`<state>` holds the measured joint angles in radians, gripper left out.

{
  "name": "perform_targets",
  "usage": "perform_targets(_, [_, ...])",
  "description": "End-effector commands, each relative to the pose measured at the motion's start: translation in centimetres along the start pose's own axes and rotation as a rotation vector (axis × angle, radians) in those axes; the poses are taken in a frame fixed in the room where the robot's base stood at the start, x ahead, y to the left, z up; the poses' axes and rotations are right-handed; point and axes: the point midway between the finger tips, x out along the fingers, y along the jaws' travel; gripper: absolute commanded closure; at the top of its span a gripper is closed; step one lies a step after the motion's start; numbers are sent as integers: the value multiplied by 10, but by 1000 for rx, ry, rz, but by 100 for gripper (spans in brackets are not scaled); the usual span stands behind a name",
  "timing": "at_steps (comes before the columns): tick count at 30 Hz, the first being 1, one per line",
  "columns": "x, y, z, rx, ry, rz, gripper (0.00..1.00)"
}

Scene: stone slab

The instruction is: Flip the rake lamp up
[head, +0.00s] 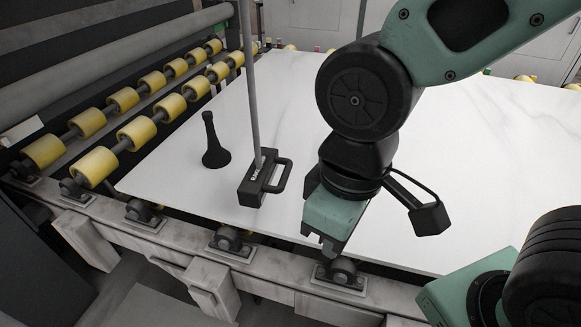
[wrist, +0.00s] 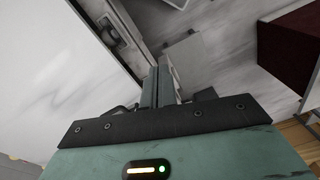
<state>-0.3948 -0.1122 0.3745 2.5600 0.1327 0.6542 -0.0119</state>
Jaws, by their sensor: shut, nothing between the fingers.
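A black block with a side handle (head: 254,190) stands on the white slab, left of my gripper. White lettering on it is too small to read. A grey pole (head: 251,85) rises from it past the top of the head view. A black stem with a flared foot (head: 214,145) stands upright further left. I cannot tell for sure which of these is the rake lamp; no lamp head is plain to see. My gripper (head: 326,242) points down near the slab's front edge, shut and empty, apart from the block. Its fingers also show in the wrist view (wrist: 162,84).
The white slab (head: 440,150) lies on a roller bed, with wide clear room at the right and back. Yellow rollers (head: 137,131) run along the left. A grey metal frame (head: 190,250) with roller brackets borders the front.

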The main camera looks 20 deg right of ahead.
Motion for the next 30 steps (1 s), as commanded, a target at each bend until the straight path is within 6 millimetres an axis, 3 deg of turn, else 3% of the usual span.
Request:
perform_targets(10, [1,0,0,4,-1,-2,100])
perform_targets(14, [15,3,-3,112,-24,-48,100])
perform_targets(17, [39,9,-11,336,-66,-145,100])
perform_targets(23, [100,43,-56,1052,-167,-471,100])
perform_targets(26, [127,80,-86,1427,-197,-657,100])
perform_targets(30, [162,153,-118,1905,-205,-925,100])
